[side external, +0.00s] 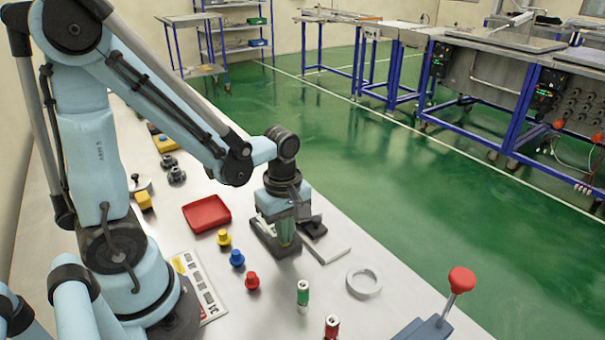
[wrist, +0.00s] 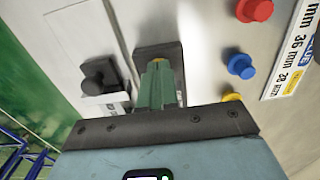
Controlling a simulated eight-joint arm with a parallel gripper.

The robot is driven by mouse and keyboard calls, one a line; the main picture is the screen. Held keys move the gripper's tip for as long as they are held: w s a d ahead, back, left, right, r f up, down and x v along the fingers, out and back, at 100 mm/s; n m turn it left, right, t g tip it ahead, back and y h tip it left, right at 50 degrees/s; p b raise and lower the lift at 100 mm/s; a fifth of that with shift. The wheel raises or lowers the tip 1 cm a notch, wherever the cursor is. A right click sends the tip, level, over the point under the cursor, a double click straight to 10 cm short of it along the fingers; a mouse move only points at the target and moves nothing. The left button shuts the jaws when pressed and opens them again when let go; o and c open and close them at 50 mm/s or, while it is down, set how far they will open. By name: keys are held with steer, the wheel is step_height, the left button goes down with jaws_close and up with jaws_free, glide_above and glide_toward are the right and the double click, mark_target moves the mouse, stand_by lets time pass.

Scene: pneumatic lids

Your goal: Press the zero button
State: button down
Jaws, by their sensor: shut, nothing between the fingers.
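My gripper (side external: 286,238) points straight down over a dark flat block on the bench in the side view. In the wrist view its green fingers (wrist: 157,80) are shut with nothing between them. They overlap the dark block (wrist: 142,53), and I cannot tell if they touch it. A black knob-like part (wrist: 98,77) sits on a pale plate (wrist: 75,35) to the left of the fingers in the wrist view. The dark part (side external: 313,228) and the pale plate (side external: 334,252) also show right of my gripper in the side view. No zero button can be clearly made out.
Yellow (side external: 224,239), blue (side external: 237,258) and red (side external: 252,280) knobs stand left of my gripper, near a red tray (side external: 207,213). A white ring (side external: 363,283), a green-banded cylinder (side external: 303,293) and a red-knobbed lever (side external: 461,281) stand toward the front right.

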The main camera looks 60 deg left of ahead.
steer(key=shift+f, duration=0.5)
step_height(320, 180, up, 9)
steer(key=shift+f, duration=0.2)
stand_by(0.6)
steer(key=shift+w, duration=0.1)
stand_by(0.5)
steer(key=r+m+t, duration=0.1)
steer(key=m+t, duration=0.1)
steer(key=m, duration=0.4)
steer(key=w+d+r+m+t, duration=0.1)
steer(key=m+t, duration=0.1)
steer(key=m, duration=0.4)
steer(key=d+r+m+t, duration=0.1)
steer(key=r+m+t, duration=0.1)
steer(key=m, duration=0.4)
steer(key=shift+w+t, duration=0.15)
steer(key=shift+t, duration=0.45)
